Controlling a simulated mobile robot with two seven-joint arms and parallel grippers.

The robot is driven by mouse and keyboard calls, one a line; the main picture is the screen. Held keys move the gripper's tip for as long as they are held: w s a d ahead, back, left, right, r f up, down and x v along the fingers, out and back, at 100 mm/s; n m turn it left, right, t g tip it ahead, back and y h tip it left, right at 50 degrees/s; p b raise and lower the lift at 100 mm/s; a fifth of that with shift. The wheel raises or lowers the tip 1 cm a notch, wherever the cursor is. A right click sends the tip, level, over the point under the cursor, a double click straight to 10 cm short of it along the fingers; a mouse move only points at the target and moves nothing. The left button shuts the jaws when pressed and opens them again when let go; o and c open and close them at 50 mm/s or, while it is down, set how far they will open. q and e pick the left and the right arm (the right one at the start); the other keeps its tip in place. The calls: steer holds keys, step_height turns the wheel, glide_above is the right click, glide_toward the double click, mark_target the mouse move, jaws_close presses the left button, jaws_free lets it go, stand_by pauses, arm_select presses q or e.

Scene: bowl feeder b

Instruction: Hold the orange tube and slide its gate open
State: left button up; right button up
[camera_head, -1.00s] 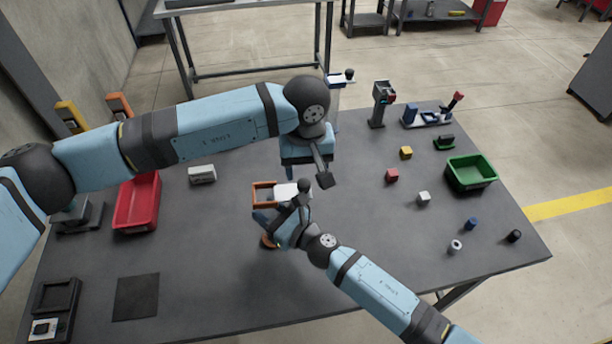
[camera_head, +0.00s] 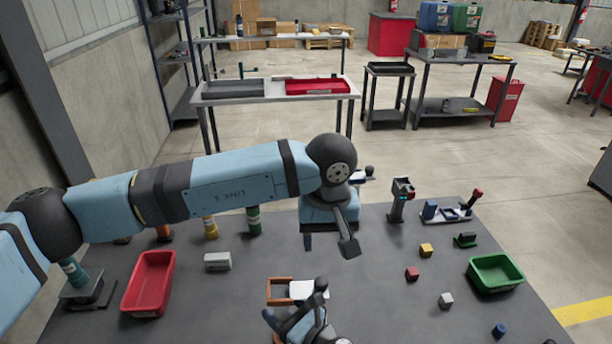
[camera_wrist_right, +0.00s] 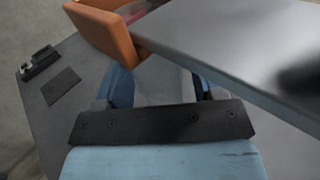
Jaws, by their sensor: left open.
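The orange tube shows mainly as its orange square frame (camera_head: 278,281), at the near middle of the table in the head view. A pale plate (camera_head: 303,290), seemingly its gate, lies across the frame's right side. The frame also fills the top of the right wrist view (camera_wrist_right: 107,37), with the plate (camera_wrist_right: 215,45) beside it. My right gripper (camera_wrist_right: 160,85) is at the tube, below the frame, its blue fingers apart. Its fingertips are hidden, so its grip is unclear. My left gripper (camera_head: 308,242) is open, pointing down above and behind the tube. Its fingers are mostly hidden.
A red bin (camera_head: 150,283) and a grey block (camera_head: 217,262) stand to the left. Yellow (camera_head: 211,228) and green (camera_head: 254,220) posts stand behind my left arm. Small cubes and a green bin (camera_head: 495,274) are on the right. Table between tube and cubes is clear.

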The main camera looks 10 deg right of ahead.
steer(key=shift+o, duration=0.4)
steer(key=shift+s+d, duration=0.25)
steer(key=shift+s, duration=0.05)
arm_select(q)
step_height(320, 180, down, 3)
steer(key=b, duration=0.3)
steer(key=shift+f, duration=0.1)
arm_select(e)
steer(key=v, duration=1.9)
